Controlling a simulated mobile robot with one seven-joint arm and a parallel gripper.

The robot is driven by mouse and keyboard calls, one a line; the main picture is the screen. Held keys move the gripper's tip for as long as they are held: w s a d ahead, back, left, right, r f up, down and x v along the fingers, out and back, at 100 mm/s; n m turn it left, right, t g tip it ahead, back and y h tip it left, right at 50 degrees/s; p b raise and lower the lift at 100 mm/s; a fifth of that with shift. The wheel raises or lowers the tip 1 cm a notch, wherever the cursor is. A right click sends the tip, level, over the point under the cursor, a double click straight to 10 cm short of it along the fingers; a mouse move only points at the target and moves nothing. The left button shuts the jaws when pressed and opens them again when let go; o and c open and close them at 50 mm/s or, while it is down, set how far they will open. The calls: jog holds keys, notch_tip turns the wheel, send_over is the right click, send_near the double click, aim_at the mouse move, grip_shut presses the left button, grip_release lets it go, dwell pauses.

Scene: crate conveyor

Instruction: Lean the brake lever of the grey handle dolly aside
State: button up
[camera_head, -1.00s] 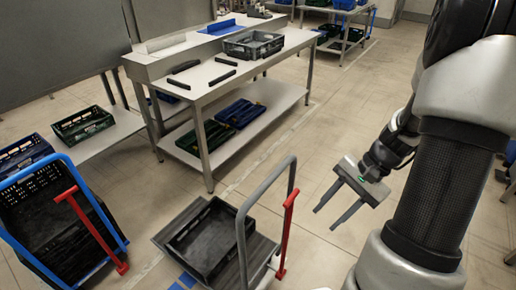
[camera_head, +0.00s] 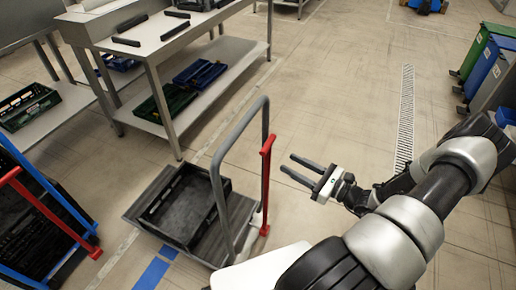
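The grey handle dolly stands in the lower middle of the head view; its grey bent-tube handle (camera_head: 221,171) rises at its right end. Its red brake lever (camera_head: 266,186) stands nearly upright beside the handle, with a short cross grip at the top. A black crate (camera_head: 187,212) sits on the dolly's dark deck (camera_head: 147,205). My gripper (camera_head: 298,169) is open and empty, with its two dark fingers pointing left toward the lever. A gap shows between the fingertips and the lever; their depth apart is hard to tell.
A blue handle dolly (camera_head: 52,192) with black crates and its own red lever (camera_head: 45,210) stands at the left. A steel table (camera_head: 150,50) with a lower shelf stands behind. Bins (camera_head: 485,60) stand at the far right. Open floor lies behind my gripper.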

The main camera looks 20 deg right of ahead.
jog(key=b+x, duration=0.2)
jog(key=x, duration=1.2)
jog(key=shift+a, duration=0.15)
jog(key=shift+w, duration=0.1)
grip_shut()
